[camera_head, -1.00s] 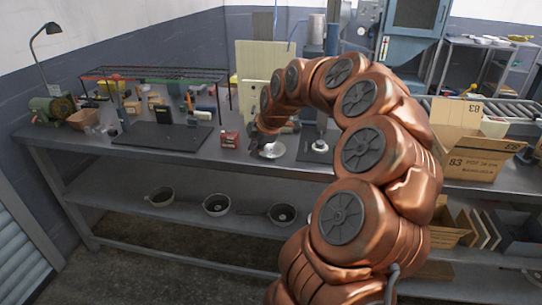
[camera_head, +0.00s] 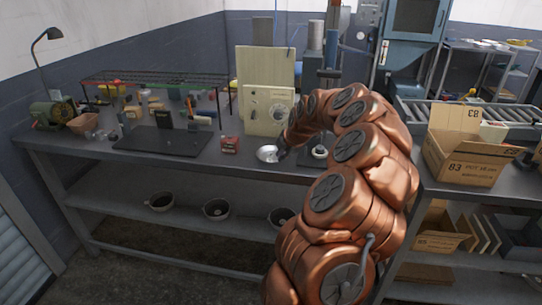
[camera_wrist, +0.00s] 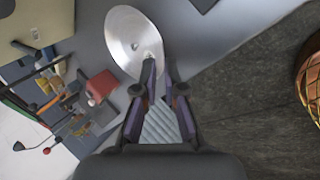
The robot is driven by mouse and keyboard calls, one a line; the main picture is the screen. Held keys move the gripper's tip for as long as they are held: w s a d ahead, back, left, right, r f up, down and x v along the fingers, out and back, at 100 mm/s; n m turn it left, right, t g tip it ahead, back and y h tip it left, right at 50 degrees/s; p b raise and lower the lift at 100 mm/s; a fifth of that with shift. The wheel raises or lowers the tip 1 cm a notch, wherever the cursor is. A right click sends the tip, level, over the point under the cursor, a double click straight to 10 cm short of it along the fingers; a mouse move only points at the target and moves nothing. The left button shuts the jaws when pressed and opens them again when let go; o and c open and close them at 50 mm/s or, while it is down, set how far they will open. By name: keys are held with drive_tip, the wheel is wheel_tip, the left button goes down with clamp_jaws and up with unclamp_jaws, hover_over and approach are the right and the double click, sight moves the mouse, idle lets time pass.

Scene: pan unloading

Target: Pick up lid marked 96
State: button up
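A round, shiny metal lid (camera_head: 267,153) shows near the front edge of the workbench, with my gripper (camera_head: 284,151) at its right side. In the wrist view the lid (camera_wrist: 122,42) is a silver disc with a small dark spot near its middle, and it looks tilted. The fingers of my gripper (camera_wrist: 161,72) are close together at the lid's rim, one overlapping its face and the other beside the edge. They appear shut on the rim. No number is readable on the lid. Whether it still touches the bench is unclear.
A small red box (camera_head: 230,145) stands left of the lid. A black mat (camera_head: 160,142) lies farther left, and a pale panel (camera_head: 267,85) stands behind. An open cardboard box marked 83 (camera_head: 470,172) is at right. Several pans, including one (camera_head: 160,202), sit on the lower shelf.

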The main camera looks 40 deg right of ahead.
sight(279, 165)
drive_tip(key=shift+p+x, duration=0.6)
drive_tip(key=shift+x, duration=1.2)
drive_tip(key=shift+d, duration=0.1)
clamp_jaws()
